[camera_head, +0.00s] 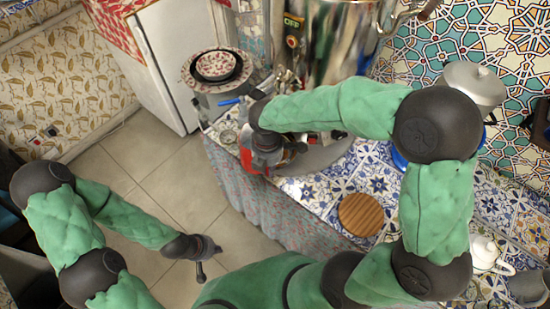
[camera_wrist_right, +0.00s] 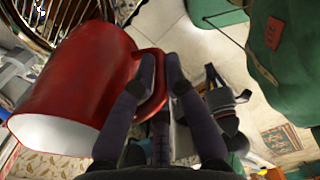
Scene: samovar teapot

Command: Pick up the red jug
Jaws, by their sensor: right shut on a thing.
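The red jug (camera_wrist_right: 75,75) fills the left of the right wrist view, with its pale open mouth toward the lower left and its handle toward the gripper. My right gripper (camera_wrist_right: 160,72) is shut on the jug's handle, with a finger on each side. In the head view a red part of the jug (camera_head: 247,160) shows below my right gripper (camera_head: 265,150), at the counter's left edge; the rest is hidden. I cannot tell whether the jug touches the counter. My left gripper (camera_head: 201,268) hangs over the floor, away from the jug; its fingers are too small to read.
A shiny metal samovar (camera_head: 335,45) stands behind my right gripper. A round wooden board (camera_head: 361,214) lies on the tiled counter (camera_head: 318,192). A white teapot (camera_head: 485,253) stands at the right. A patterned bowl (camera_head: 216,65) sits on a stand at the back left. The floor at left is clear.

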